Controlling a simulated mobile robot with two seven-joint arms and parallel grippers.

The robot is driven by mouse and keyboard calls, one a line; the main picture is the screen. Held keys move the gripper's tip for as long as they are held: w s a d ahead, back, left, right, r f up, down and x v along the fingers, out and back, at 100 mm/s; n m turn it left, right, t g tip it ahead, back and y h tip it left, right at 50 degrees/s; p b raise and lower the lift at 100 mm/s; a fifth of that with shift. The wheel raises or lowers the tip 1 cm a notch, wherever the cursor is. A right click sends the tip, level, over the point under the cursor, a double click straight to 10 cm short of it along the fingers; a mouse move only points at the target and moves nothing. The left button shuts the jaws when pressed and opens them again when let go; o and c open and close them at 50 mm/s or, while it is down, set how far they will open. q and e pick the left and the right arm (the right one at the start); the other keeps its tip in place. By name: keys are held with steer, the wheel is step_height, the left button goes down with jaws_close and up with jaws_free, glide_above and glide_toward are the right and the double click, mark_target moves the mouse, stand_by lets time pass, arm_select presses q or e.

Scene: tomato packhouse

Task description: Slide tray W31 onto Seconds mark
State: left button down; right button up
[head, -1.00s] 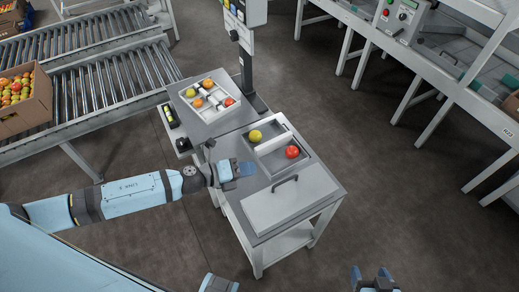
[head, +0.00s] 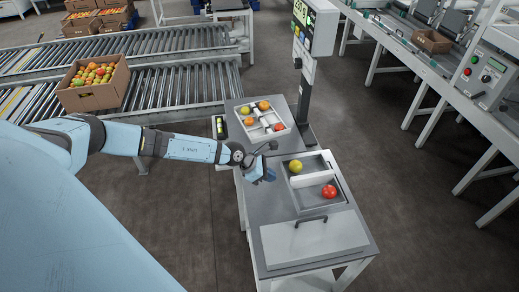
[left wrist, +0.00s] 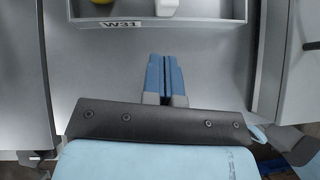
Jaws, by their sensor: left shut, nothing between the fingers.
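Tray W31 (head: 317,164) is a shallow grey tray on the bench, holding a yellow tomato (head: 295,167), a red tomato (head: 329,191) and a white roll-like piece (head: 311,180). Its W31 label (left wrist: 122,24) shows on the near wall in the left wrist view. My left gripper (head: 266,172) is shut and empty, low over the bench on the tray's left side. In the left wrist view the blue fingertips (left wrist: 165,60) point at the labelled wall, with a gap between. I cannot make out a Seconds mark. My right gripper is out of view.
A second tray (head: 284,121) with several tomatoes sits behind, by the display post (head: 306,95). A pale panel with a dark handle (head: 315,238) lies at the bench front. Bare bench top (head: 268,207) lies left of tray W31. Roller conveyors (head: 190,88) stand behind.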

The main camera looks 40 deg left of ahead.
mark_target(295, 178)
arm_select(q)
steer(key=w+d, duration=0.3)
steer(key=shift+d+f+p, duration=0.2)
steer(key=shift+f+p, duration=0.1)
steer(key=shift+f, duration=0.1)
steer(key=shift+w+d+f, duration=0.1)
steer(key=shift+d, duration=0.05)
steer(key=shift+w+d+p, duration=0.45)
steer(key=shift+w+d, duration=0.35)
steer(key=shift+d, duration=0.2)
steer(key=shift+w+d, duration=0.25)
steer(key=shift+a, duration=0.15)
